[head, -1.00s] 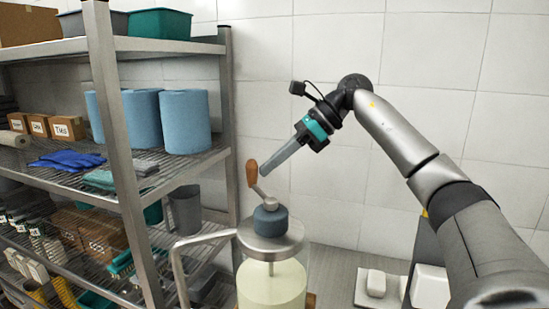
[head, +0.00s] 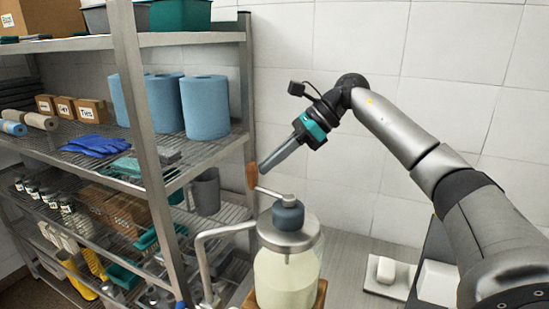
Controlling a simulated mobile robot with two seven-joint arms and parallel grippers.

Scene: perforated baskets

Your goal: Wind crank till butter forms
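The churn is a glass jar (head: 285,278) of pale, creamy contents with a metal lid (head: 290,241) and a blue-grey hub (head: 288,215). A thin crank arm runs from the hub up and left to an upright wooden crank knob (head: 252,176). My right gripper (head: 264,167) comes down from the upper right, its fingertips close beside the knob's right side. The fingers overlap from this angle, so I cannot tell whether they are open or touch the knob. I see no butter lump in the jar. My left gripper is not in view.
A metal wire shelf (head: 200,42) with blue paper rolls (head: 204,107), small boxes and bins stands close on the left. A bent metal handle (head: 206,240) projects left from the churn. A white block (head: 386,270) lies on a light tray right of the churn. The tiled wall is behind.

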